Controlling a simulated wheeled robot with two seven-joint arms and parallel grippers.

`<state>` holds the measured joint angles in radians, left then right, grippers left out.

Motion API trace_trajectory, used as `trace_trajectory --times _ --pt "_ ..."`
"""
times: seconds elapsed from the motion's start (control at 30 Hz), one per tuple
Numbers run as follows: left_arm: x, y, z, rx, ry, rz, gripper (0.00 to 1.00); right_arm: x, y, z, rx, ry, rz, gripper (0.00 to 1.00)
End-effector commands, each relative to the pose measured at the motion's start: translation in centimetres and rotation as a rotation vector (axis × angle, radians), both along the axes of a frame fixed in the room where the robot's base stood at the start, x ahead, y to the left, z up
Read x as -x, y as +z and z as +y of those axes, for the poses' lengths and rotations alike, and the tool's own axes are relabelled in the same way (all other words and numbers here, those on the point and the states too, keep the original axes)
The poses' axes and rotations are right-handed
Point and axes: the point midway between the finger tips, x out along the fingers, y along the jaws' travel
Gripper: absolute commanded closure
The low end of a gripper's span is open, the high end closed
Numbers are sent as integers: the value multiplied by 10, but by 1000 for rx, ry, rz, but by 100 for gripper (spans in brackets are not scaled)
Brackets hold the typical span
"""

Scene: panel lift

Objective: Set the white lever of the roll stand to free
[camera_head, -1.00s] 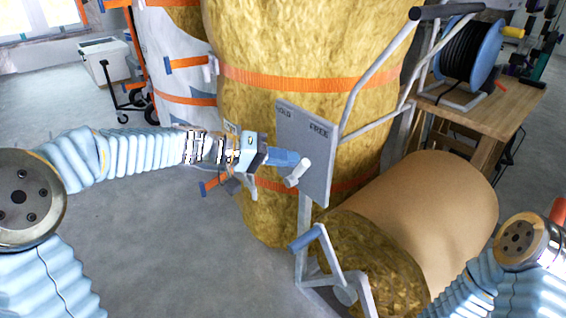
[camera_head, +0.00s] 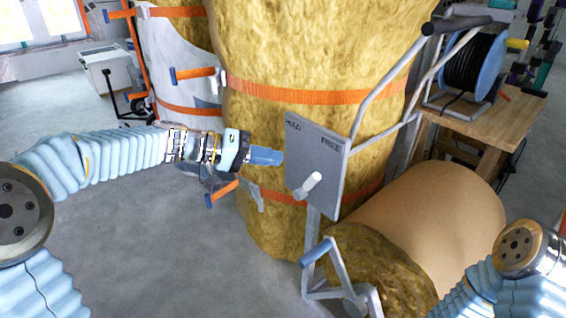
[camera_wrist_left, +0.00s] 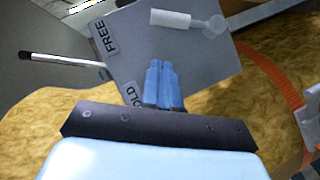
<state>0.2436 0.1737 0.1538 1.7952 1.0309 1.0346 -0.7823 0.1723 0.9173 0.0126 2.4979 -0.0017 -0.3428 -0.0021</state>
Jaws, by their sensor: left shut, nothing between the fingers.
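The grey panel (camera_head: 318,160) of the roll stand carries the words HOLD at its upper left and FREE at its upper right. The white lever (camera_head: 308,186) sits low on the panel and tilts up and right, to the FREE side. In the left wrist view the lever (camera_wrist_left: 172,19) points left from its pivot, towards the FREE label (camera_wrist_left: 110,37). My left gripper (camera_head: 281,157) is shut and empty, its blue fingertips by the panel's left edge, apart from the lever. In the wrist view its fingers (camera_wrist_left: 160,68) overlap the panel. My right gripper is out of view.
A large insulation roll with orange straps (camera_head: 300,96) stands behind the panel. A brown roll (camera_head: 440,215) lies at the right. A crank handle (camera_head: 316,252) juts out below the panel. A wooden bench (camera_head: 490,120) holds a cable reel.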

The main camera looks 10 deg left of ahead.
Motion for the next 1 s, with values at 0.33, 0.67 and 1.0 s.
trace_trajectory --times 0.33,0.67,1.0 --pt "22 18 55 0 3 -2 100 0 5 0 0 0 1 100" --pt "25 20 62 0 1 -1 100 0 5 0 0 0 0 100" --pt "24 15 61 -5 4 13 100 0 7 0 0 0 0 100"
